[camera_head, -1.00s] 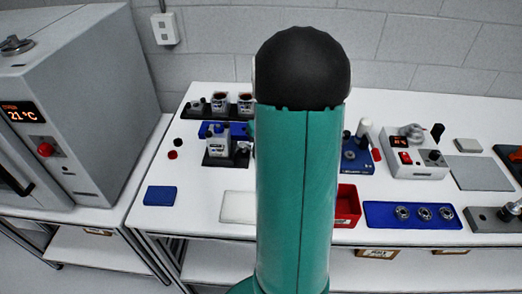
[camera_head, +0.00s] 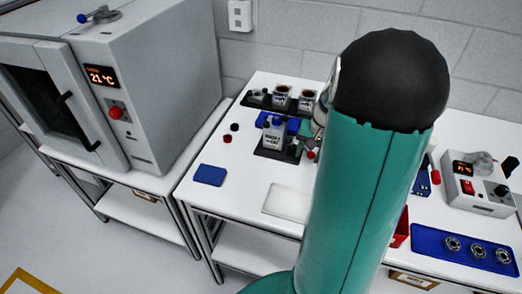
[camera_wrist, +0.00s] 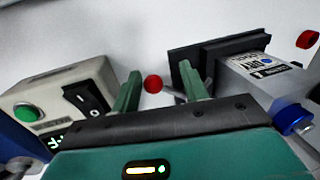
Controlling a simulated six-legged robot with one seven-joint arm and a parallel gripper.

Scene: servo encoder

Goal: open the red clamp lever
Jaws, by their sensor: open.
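A red ball knob (camera_wrist: 153,84), which looks like the end of the clamp lever, shows between my gripper's fingers in the wrist view. A thin grey rod runs from it toward the right finger. My gripper (camera_wrist: 159,70) is open, with one green finger on each side of the knob; I cannot tell whether either touches it. In the head view the red knob (camera_head: 311,155) is small, right of the dark fixture (camera_head: 268,153) that holds a labelled servo unit (camera_head: 273,134). My green arm hides much of this area, and the clamp's body is not clear.
In the wrist view, a grey box (camera_wrist: 60,100) with a green button and black rocker switch stands close at left. The servo unit (camera_wrist: 262,72) and a blue knob (camera_wrist: 293,119) are close at right. A blue pad (camera_head: 209,175) and white plate (camera_head: 286,202) lie in front.

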